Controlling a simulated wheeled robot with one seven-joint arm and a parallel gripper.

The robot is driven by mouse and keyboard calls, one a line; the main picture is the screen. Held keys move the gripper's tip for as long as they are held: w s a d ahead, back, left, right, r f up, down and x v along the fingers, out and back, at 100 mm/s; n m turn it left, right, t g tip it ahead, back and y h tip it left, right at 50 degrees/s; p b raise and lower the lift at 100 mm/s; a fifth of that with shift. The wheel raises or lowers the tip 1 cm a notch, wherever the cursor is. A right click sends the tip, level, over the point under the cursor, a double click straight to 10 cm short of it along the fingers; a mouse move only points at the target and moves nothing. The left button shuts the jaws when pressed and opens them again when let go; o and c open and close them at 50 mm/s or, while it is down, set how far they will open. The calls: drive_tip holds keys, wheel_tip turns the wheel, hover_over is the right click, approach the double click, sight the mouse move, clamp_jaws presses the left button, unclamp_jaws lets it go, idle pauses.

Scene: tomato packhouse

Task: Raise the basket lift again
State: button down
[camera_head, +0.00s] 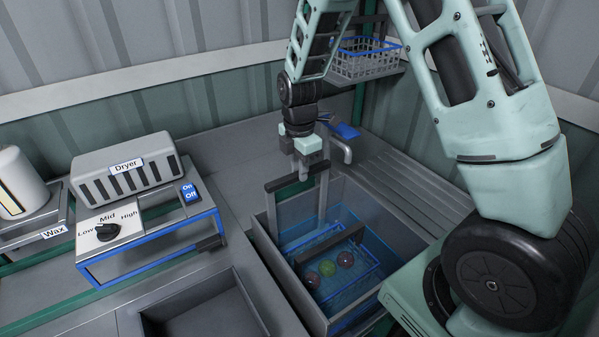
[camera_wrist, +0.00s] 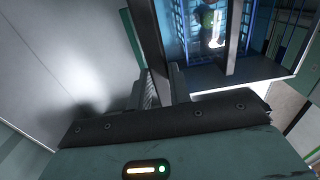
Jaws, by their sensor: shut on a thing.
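My gripper (camera_head: 308,172) is at the back left of the wash tank (camera_head: 287,270), pointing down, shut on the dark top bar of the basket lift (camera_head: 283,182). In the wrist view my gripper's fingers (camera_wrist: 165,88) close on a grey bar. The lift's upright posts run down into the tank. Its basket (camera_head: 368,262), with a blue rim, sits low in the blue water. Several round fruits, dark red and green (camera_head: 327,268), show there. The fingertips' exact hold is partly hidden in the head view.
An empty wire basket (camera_head: 365,62) stands on a shelf at the back. A tap (camera_head: 341,148) is close to the right of my gripper. The dryer (camera_head: 125,170) with its dial and switch is at left, beside the wax unit (camera_head: 52,232). Ribbed drainboard lies right of the tank.

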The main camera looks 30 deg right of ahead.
wheel_tip(320, 180, up, 15)
drive_tip(key=p, duration=0.7)
drive_tip(key=shift+w, duration=0.15)
drive_tip(key=shift+r, duration=0.15)
drive_tip(key=c, duration=1.3)
unclamp_jaws()
wheel_tip(320, 180, up, 17)
drive_tip(key=b, duration=0.3)
drive_tip(key=shift+r+b, duration=0.15)
drive_tip(key=shift+b, duration=0.2)
